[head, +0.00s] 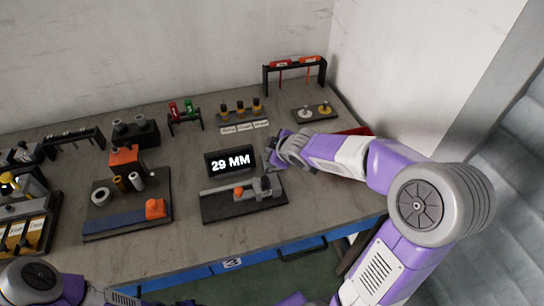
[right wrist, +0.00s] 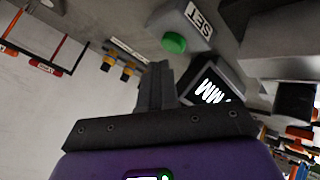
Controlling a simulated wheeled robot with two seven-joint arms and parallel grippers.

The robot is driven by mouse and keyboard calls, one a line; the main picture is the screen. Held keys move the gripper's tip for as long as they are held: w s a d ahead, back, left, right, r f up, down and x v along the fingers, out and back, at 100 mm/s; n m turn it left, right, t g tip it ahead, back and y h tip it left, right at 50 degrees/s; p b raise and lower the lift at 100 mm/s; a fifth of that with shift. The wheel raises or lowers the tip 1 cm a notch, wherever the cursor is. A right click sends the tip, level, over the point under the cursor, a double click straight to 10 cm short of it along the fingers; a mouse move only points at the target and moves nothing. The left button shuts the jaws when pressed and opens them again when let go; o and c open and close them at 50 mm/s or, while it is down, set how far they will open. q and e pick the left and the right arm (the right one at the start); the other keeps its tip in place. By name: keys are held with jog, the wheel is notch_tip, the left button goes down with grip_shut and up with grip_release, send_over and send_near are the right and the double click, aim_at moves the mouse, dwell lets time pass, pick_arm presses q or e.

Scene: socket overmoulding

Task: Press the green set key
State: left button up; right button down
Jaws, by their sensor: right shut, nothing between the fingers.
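The green set key (right wrist: 174,42) is a round green button on a grey block, beside a white SET label (right wrist: 198,20), in the upper middle of the right wrist view. My right gripper (right wrist: 158,68) is shut and empty. Its fingertips appear just below the key in that view, with a visible gap between them. In the head view my right gripper (head: 276,150) is beside the black 29 MM display (head: 230,162), on its right. I cannot make out the key there; my gripper and wrist seem to cover it. My left gripper is out of view.
A dark slide gauge base (head: 222,210) with an orange part stands in front of the display. Bottle-like pieces (head: 240,108) and a red-topped rack (head: 295,64) stand behind. An orange press fixture (head: 125,157) is at left. The table front between the fixtures is clear.

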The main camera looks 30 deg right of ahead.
jog(key=shift+f, duration=0.15)
dwell(0.7)
jog(key=shift+f+b, duration=0.35)
jog(key=shift+b, duration=0.15)
jog(key=shift+f, duration=0.45)
dwell(0.4)
jog(key=shift+r, duration=0.1)
jog(key=shift+r+p, duration=0.75)
jog(key=shift+r, duration=0.1)
notch_tip(320, 180, up, 5)
jog(key=p, duration=0.5)
jog(key=shift+r, duration=0.1)
